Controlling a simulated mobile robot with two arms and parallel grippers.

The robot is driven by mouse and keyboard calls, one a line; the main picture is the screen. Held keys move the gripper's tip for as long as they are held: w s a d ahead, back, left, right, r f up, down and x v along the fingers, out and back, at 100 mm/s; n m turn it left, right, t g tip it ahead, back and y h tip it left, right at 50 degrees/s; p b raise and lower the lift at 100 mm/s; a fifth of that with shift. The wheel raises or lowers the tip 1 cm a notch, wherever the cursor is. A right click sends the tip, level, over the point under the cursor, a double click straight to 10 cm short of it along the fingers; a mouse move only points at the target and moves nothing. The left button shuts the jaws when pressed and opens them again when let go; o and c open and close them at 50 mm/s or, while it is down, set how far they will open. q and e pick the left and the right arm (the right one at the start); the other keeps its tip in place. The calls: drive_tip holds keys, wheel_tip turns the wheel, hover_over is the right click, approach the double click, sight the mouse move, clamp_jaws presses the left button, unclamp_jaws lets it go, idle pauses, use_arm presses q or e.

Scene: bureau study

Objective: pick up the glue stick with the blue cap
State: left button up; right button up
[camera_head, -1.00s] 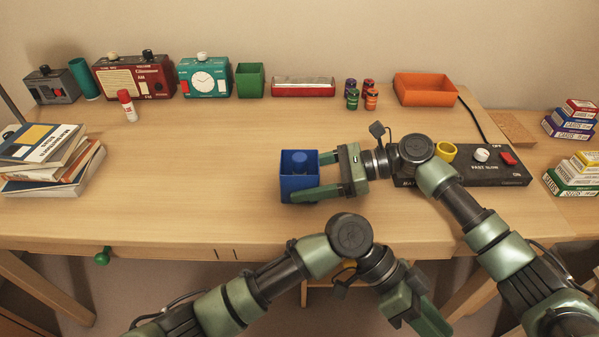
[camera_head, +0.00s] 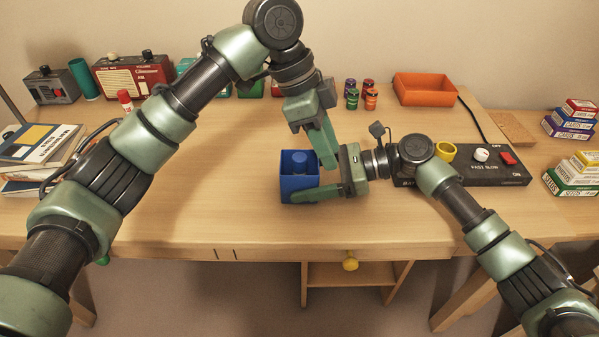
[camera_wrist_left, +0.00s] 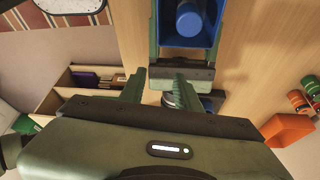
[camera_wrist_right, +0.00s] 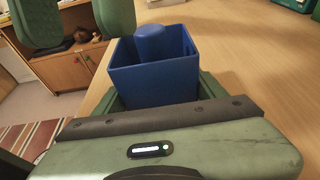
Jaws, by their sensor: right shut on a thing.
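The blue-capped glue stick (camera_head: 299,160) stands upright inside the open blue box (camera_head: 299,194). Only its blue top shows, and it also shows in the left wrist view (camera_wrist_left: 188,20) and in the right wrist view (camera_wrist_right: 150,42). My right gripper (camera_head: 318,176) is shut on the blue box, one finger along each side. My left gripper (camera_head: 325,150) is open and empty. It points down above the desk, just right of the box and close to the right gripper's body. In the right wrist view its two fingers hang apart at the upper left.
A dark control panel (camera_head: 488,171) with knobs stands right of the box. An orange tray (camera_head: 425,89) and several small jars (camera_head: 370,97) are at the back. A red-capped glue stick (camera_head: 125,100) and books (camera_head: 38,150) are at left, partly behind my left arm.

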sight(299, 170)
use_arm(q)
drive_tip(key=w+a+r+n+y, duration=0.2)
drive_tip(key=w+a+r+y, duration=0.1)
drive_tip(key=a, duration=0.4)
drive_tip(key=shift+t, duration=0.4)
drive_tip(key=shift+d+f, duration=0.3)
drive_tip(key=shift+f, duration=1.65)
drive_tip(key=shift+d+f, duration=0.35)
drive_tip(key=shift+f, duration=1.65)
drive_tip(key=shift+d+f, duration=0.3)
drive_tip(key=shift+f, duration=1.65)
clamp_jaws()
